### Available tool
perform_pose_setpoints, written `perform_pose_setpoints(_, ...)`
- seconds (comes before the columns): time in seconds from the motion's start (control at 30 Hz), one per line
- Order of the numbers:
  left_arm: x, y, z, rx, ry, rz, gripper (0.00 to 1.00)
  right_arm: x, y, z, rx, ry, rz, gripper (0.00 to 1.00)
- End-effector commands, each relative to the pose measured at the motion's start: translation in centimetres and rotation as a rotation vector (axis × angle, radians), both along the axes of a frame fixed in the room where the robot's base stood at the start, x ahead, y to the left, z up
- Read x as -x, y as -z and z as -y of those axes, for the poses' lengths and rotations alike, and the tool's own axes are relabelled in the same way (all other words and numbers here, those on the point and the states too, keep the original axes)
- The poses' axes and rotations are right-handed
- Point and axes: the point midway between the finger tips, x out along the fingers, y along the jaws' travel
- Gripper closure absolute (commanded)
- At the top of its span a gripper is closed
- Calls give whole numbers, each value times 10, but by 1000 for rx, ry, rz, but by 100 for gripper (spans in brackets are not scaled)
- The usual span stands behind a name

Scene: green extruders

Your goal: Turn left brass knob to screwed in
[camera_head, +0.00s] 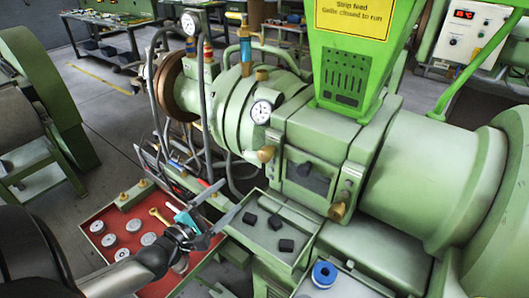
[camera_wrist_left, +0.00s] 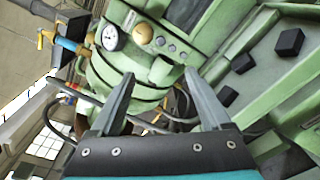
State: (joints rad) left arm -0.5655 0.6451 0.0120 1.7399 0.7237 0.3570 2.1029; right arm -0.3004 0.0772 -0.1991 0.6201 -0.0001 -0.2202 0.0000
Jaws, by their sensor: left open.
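The left brass knob (camera_head: 266,154) sticks out of the green extruder's front, just below a white dial gauge (camera_head: 261,112). In the left wrist view the knob (camera_wrist_left: 144,33) shows beyond the fingertips, beside the gauge (camera_wrist_left: 110,38). A second brass knob (camera_head: 338,210) sits lower right on the same machine. My left gripper (camera_head: 232,194) is open and empty, below and left of the left knob and apart from it. Its two fingers spread wide in the wrist view (camera_wrist_left: 158,76). The right gripper is not in view.
A green tray (camera_head: 262,256) with several black blocks juts out below the knobs. A red-lined tray (camera_head: 92,252) with several round metal discs lies under my left arm. A blue ring (camera_head: 324,274) lies at the lower right. Grey hoses hang left of the gauge.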

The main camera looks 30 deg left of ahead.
Motion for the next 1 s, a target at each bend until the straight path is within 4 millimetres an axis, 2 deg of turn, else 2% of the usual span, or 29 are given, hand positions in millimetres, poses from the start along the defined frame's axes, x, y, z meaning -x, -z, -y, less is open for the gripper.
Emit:
perform_pose_setpoints(0.03,-2,-17,3,52,8,23,19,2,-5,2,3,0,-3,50)
perform_pose_setpoints(0.1,-4,-30,4,107,14,43,19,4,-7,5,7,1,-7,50)
perform_pose_setpoints(0.2,-7,-37,6,142,17,58,19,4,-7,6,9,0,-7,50)
perform_pose_setpoints(0.37,-19,-37,7,147,17,62,19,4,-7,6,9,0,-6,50)
perform_pose_setpoints(1.0,-102,-37,13,143,16,60,19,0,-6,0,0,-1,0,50)
